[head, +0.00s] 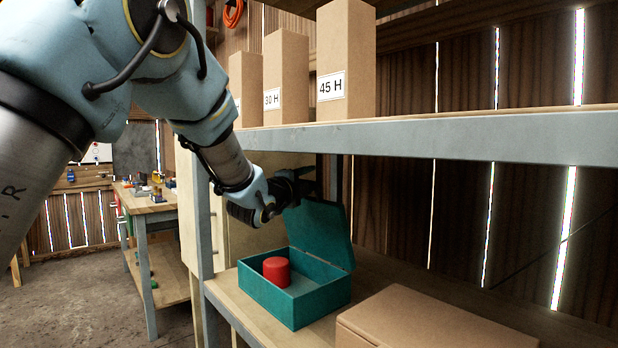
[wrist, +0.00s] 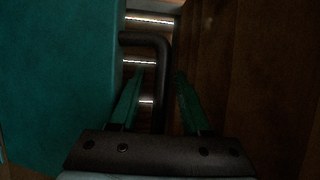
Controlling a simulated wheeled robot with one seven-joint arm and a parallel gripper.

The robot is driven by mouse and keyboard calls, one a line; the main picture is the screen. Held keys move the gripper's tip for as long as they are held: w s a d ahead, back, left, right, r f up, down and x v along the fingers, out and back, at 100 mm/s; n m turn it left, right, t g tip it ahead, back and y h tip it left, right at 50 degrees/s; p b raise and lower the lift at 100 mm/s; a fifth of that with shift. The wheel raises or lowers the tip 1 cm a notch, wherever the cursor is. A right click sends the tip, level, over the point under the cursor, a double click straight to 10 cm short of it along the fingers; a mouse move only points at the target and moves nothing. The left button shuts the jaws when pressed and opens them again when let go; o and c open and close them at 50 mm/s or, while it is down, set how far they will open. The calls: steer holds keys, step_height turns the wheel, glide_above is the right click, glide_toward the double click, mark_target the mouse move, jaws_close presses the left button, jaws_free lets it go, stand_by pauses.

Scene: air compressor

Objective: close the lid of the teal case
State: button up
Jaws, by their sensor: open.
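The teal case (head: 265,297) sits on the lower shelf board with its lid (head: 322,232) raised, standing nearly upright at the back. A red cylinder (head: 276,270) stands inside the case, below its open top. My gripper (head: 304,182) is at the top of the lid, near its upper left corner; its fingers are partly hidden in the head view. In the wrist view my gripper (wrist: 158,80) shows open, with two apart fingers. The lid's teal face (wrist: 55,85) fills the left of that view, beside the fingers. I cannot tell whether they touch it.
The upper shelf (head: 430,135) with cardboard boxes (head: 345,60) runs above my gripper. A flat cardboard box (head: 430,325) lies right of the case. A shelf post (head: 203,220) stands to the left. A dark bent bar (wrist: 158,70) shows between the fingers.

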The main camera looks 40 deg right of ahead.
jaws_close()
stand_by(0.4)
stand_by(1.1)
